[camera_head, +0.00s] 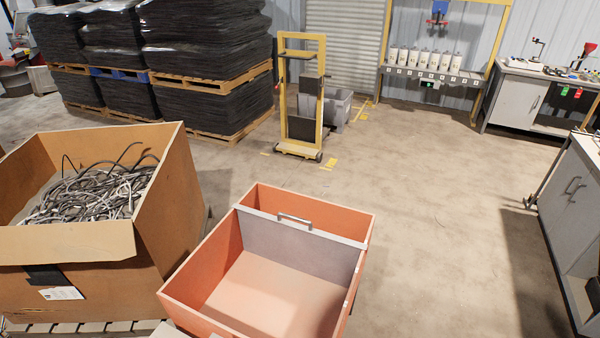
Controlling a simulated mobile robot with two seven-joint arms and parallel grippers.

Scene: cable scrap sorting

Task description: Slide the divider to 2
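An orange open-topped bin (191,268) stands in the lower middle of the head view. A grey divider (290,248) with a metal handle (295,221) on its top edge spans the bin from side to side, close to the far wall. The large compartment on the near side of the divider looks empty. The narrow space behind the divider is mostly hidden. Small marks show on the bin's right rim, but I cannot read any number. Neither of my grippers is in view.
A cardboard box (185,200) full of tangled cables (95,192) stands on a pallet at the left. A yellow cart (302,140) and wrapped black stacks (205,45) stand behind. Grey cabinets (572,190) line the right. The floor (435,200) right of the bin is clear.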

